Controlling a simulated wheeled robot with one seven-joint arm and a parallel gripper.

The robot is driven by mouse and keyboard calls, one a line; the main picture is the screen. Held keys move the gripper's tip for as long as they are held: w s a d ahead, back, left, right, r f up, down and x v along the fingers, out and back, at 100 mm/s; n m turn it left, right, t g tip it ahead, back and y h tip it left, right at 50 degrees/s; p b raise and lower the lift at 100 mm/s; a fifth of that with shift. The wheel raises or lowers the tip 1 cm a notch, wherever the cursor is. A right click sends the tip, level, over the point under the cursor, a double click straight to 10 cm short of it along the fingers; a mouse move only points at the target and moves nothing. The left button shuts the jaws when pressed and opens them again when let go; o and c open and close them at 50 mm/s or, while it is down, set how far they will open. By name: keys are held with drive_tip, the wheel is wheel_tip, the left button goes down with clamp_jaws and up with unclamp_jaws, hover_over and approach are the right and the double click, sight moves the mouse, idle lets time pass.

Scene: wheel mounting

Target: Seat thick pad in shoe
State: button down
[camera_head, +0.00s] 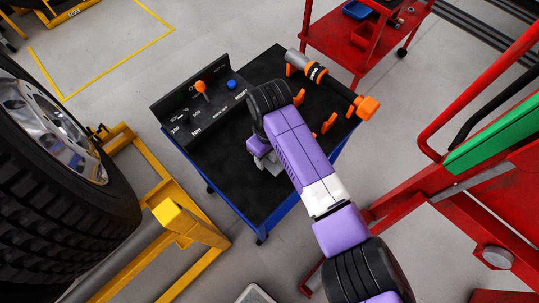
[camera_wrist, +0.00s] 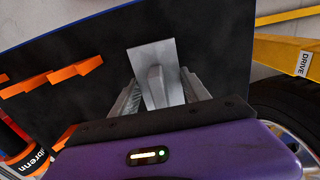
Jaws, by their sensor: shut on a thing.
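My gripper (camera_wrist: 158,88) is low over the black top of a blue cart (camera_head: 228,185). In the wrist view its two ridged fingers stand on either side of a pale grey piece (camera_wrist: 153,60), a flat plate with a raised rib, and are shut on it. I cannot tell whether this piece is the thick pad, the shoe, or both together. In the head view my gripper (camera_head: 259,147) is mostly hidden by my purple arm, with a bit of grey (camera_head: 270,164) below it. No separate pad or shoe can be made out.
A labelled black panel (camera_head: 200,100) with an orange knob (camera_head: 200,86) and a blue knob (camera_head: 232,84) stands along the cart's back left. An orange-and-black tool (camera_head: 318,75) rests on orange holders at right. A wheel (camera_head: 60,150) and yellow stand are left, red carts right.

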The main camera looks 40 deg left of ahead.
wheel_tip(320, 180, up, 19)
drive_tip(key=p, duration=0.2)
drive_tip(key=shift+f, duration=0.2)
drive_tip(key=c, duration=1.1)
unclamp_jaws()
drive_tip(key=shift+c, duration=0.2)
drive_tip(key=c, duration=0.9)
